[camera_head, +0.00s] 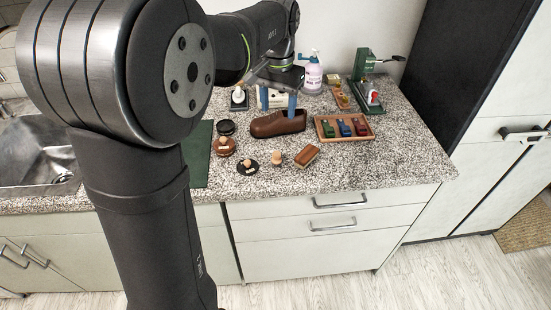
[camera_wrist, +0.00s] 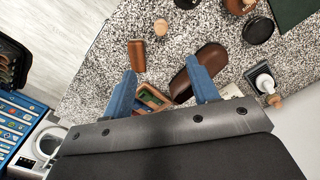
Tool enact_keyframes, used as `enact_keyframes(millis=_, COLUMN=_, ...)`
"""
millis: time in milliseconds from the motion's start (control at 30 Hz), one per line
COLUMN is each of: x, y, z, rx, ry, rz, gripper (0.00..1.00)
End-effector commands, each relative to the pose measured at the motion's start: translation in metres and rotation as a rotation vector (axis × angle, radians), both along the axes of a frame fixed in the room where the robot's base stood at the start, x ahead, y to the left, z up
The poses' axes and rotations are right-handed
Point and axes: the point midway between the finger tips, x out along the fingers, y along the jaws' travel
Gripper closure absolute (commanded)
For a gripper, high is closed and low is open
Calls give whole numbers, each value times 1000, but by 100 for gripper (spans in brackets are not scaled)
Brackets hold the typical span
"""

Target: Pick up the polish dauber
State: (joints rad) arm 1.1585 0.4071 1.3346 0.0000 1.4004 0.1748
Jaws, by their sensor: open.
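The polish dauber looks to be the small light-wood knobbed piece (camera_head: 277,158) standing on the granite counter, between a black tin and a wooden brush. In the wrist view it stands near the top middle (camera_wrist: 160,28), beyond my fingertips.
The wooden brush (camera_head: 306,156) is right of the dauber. A black tin (camera_head: 246,168) and a brown tin (camera_head: 224,149) are left. A wooden tray (camera_head: 320,133) stands at right. The counter's front edge is close.

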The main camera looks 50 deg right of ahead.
Motion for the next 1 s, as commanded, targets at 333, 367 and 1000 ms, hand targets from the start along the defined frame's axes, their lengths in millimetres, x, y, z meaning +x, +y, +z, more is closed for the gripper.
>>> enact_keyframes(millis=333, x=-1, y=-1, z=-9, rx=1, ry=0, rz=-311, gripper=46)
enact_keyframes(millis=367, x=-1, y=-1, z=-12, rx=1, ry=0, rz=-314, gripper=46)
enact_keyframes(millis=1000, x=-1, y=0, z=-125, rx=0, ry=0, rz=-312, gripper=46)
